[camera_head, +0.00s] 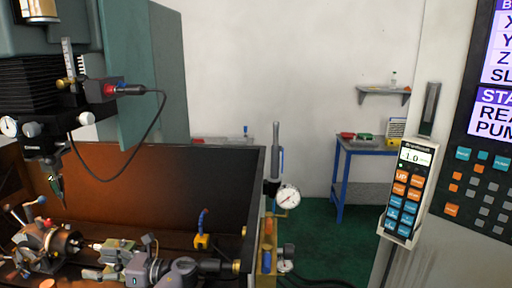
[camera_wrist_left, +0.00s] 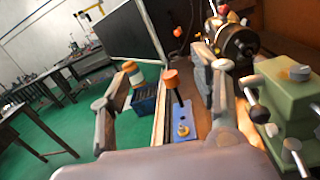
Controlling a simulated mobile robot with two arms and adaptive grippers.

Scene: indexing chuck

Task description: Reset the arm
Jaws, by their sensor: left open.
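The indexing chuck (camera_head: 45,245) is at the lower left of the head view and at the upper right of the left wrist view (camera_wrist_left: 235,40). In the wrist view, a black lever with an orange knob (camera_wrist_left: 171,78) rises from a blue plate (camera_wrist_left: 195,118). My left gripper (camera_head: 94,274) is low in the head view, partly cut off by the bottom edge. In the wrist view my left gripper (camera_wrist_left: 168,80) is open, its fingers apart on either side of the knob. No contact with the knob is visible. My right gripper is not in view.
A green tailstock (camera_wrist_left: 288,105) stands close right of the fingers in the wrist view. A spindle head with a pointed tool (camera_head: 56,190) hangs above the chuck. A dial gauge (camera_head: 288,197) and a pendant (camera_head: 407,190) are to the right. Green floor (camera_head: 325,235) is clear.

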